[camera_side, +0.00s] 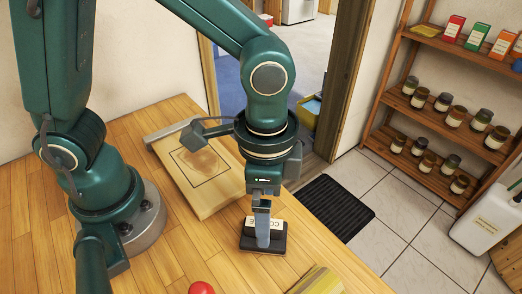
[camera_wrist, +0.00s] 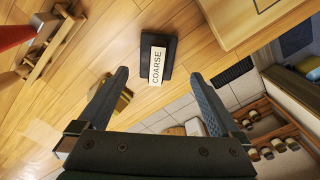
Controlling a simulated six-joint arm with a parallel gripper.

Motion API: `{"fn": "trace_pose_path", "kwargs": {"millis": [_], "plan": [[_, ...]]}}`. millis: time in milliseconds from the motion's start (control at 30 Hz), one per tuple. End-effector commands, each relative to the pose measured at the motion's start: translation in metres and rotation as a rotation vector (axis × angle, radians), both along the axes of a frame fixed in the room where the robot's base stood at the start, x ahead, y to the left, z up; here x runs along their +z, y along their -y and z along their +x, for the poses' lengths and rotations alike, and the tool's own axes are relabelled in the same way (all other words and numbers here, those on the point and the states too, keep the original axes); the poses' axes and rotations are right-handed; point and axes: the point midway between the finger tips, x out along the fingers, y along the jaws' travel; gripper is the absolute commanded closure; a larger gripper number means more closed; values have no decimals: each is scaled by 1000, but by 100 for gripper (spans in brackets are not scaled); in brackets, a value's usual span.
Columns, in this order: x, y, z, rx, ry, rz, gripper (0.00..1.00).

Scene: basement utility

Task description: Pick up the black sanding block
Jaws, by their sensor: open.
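The black sanding block (camera_side: 275,246) lies on the wooden bench near its right edge. It carries a white label reading COARSE and also shows at the top centre of the wrist view (camera_wrist: 170,58). My gripper (camera_side: 262,240) points down at the block in the side view, its finger covering part of the block and label. In the wrist view my gripper (camera_wrist: 159,75) is open and empty, with one finger on each side and the block seen beyond and between the fingertips. The height gap between fingertips and block cannot be told.
A wooden board (camera_side: 222,194) with a marked square lies behind the block. A yellowish object (camera_side: 318,281) lies at the front, and a red round thing (camera_side: 201,288) shows at the bottom edge. The bench ends just right of the block, with tiled floor beyond.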

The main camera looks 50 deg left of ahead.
Motion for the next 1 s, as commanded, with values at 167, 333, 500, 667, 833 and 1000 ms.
{"fn": "trace_pose_path", "kwargs": {"millis": [167,333,500,667,833,1000], "plan": [[-15,2,-6,-20,-16,10,0],[-37,2,-6,-17,-17,11,0],[-51,2,-5,-17,-13,9,0],[-54,2,-5,-16,-11,8,0],[-54,2,-5,-16,-11,8,4],[-54,2,-5,-16,-11,8,69]]}}
